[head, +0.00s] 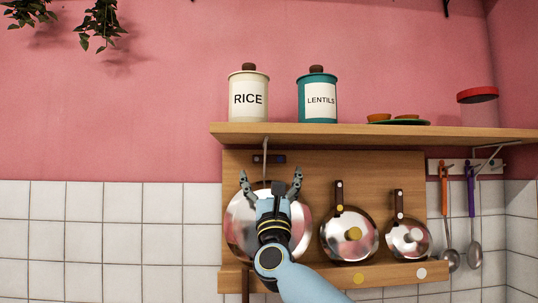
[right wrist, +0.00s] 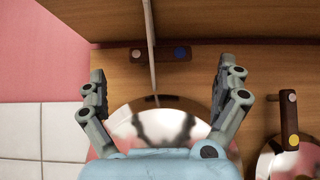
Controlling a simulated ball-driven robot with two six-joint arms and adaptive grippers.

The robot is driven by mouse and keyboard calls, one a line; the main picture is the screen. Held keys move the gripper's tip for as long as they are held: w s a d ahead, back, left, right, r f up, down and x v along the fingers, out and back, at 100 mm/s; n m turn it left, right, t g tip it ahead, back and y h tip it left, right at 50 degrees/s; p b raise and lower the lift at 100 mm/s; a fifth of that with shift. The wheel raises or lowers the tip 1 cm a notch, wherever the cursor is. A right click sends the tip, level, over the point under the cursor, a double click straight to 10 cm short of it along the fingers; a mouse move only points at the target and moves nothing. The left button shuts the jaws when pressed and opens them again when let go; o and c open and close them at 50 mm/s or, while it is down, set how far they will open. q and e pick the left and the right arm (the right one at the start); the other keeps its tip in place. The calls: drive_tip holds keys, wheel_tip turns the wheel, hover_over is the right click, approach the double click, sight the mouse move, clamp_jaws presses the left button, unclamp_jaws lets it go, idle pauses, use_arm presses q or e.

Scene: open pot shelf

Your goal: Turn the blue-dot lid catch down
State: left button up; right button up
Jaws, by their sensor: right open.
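The blue-dot lid catch (head: 260,159) is a short dark brown bar lying level on the wooden back board, just under the shelf. In the right wrist view the catch (right wrist: 147,55) shows its blue dot at the right end and a pale screw at the left. A thin bracket crosses in front of its middle. The large steel lid (head: 239,225) is below it, partly hidden by my right arm. My right gripper (head: 270,176) is open and empty, in front of the lid's upper part and below the catch, fingers pointing up. My left gripper is not in view.
Two smaller lids, the middle one (head: 343,245) and the right one (head: 404,245), have upright brown catches. The shelf (head: 360,134) above holds a rice tin (head: 248,88) and a lentils tin (head: 317,88). Ladles (head: 474,255) hang at right. The tiled wall at left is clear.

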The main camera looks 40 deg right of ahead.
sight(269, 161)
drive_tip(key=p+x, duration=0.2)
drive_tip(key=x, duration=0.5)
drive_tip(key=shift+w+d, duration=0.1)
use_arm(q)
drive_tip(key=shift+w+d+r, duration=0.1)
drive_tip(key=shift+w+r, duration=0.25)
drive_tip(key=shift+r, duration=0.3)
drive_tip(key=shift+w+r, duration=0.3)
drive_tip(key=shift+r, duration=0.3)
